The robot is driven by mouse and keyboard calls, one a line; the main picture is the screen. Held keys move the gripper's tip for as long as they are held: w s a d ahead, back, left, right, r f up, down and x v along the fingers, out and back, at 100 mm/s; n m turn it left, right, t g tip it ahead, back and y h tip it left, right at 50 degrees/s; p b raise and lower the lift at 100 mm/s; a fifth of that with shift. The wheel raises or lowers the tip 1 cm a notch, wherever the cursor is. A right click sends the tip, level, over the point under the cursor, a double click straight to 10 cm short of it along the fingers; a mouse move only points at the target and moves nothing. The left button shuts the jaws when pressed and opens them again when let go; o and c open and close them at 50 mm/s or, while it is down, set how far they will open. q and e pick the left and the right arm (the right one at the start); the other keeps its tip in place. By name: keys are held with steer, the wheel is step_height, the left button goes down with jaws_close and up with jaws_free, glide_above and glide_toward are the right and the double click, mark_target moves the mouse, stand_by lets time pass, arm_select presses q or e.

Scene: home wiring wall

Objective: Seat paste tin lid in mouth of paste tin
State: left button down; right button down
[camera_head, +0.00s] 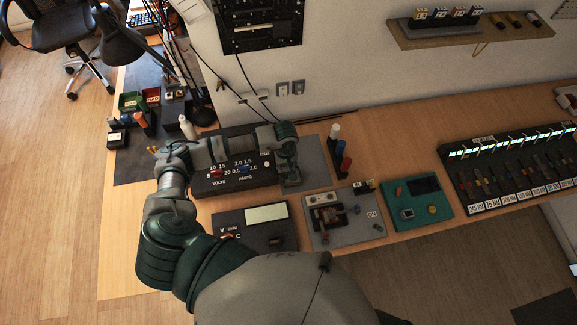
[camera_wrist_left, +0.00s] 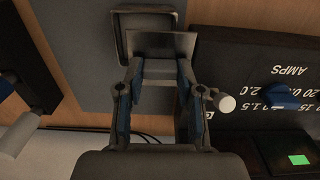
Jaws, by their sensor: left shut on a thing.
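In the left wrist view, a dark square tin with a raised rim (camera_wrist_left: 122,42), which looks like the paste tin, is on the grey mat. A flat grey plate (camera_wrist_left: 160,45), apparently the paste tin lid, overlaps part of the tin's mouth in the picture. My left gripper (camera_wrist_left: 159,72) is shut on the lid's near part, its blue-padded fingers on either side. Whether lid and tin touch is unclear. In the head view, my left gripper (camera_head: 290,178) is over the mat, beside the black meter panel; tin and lid are not clearly distinguishable there. My right gripper is not in view.
The black panel marked VOLTS and AMPS (camera_head: 235,178) stands left of the gripper. White, red and blue cylinders (camera_head: 340,147) stand to its right. A grey board with parts (camera_head: 342,218) and a green board (camera_head: 416,203) lie nearer. Bare bench shows behind the green board.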

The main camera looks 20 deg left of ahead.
arm_select(q)
steer(key=shift+d+r, duration=0.1)
steer(key=shift+d, duration=0.2)
steer(key=shift+d+r, duration=0.15)
steer(key=shift+d, duration=0.45)
steer(key=shift+a, duration=0.35)
steer(key=shift+a+f+b, duration=0.2)
steer(key=shift+b, duration=0.1)
steer(key=shift+d, duration=0.1)
steer(key=shift+d+r, duration=0.15)
steer(key=shift+d, duration=0.45)
steer(key=shift+a, duration=0.35)
steer(key=shift+f+b, duration=0.2)
steer(key=shift+b, duration=0.1)
steer(key=shift+d+f+b, duration=0.3)
steer(key=shift+d+b, duration=0.05)
steer(key=shift+a+f+b, duration=0.1)
steer(key=shift+f+b, duration=0.2)
steer(key=shift+a, duration=0.1)
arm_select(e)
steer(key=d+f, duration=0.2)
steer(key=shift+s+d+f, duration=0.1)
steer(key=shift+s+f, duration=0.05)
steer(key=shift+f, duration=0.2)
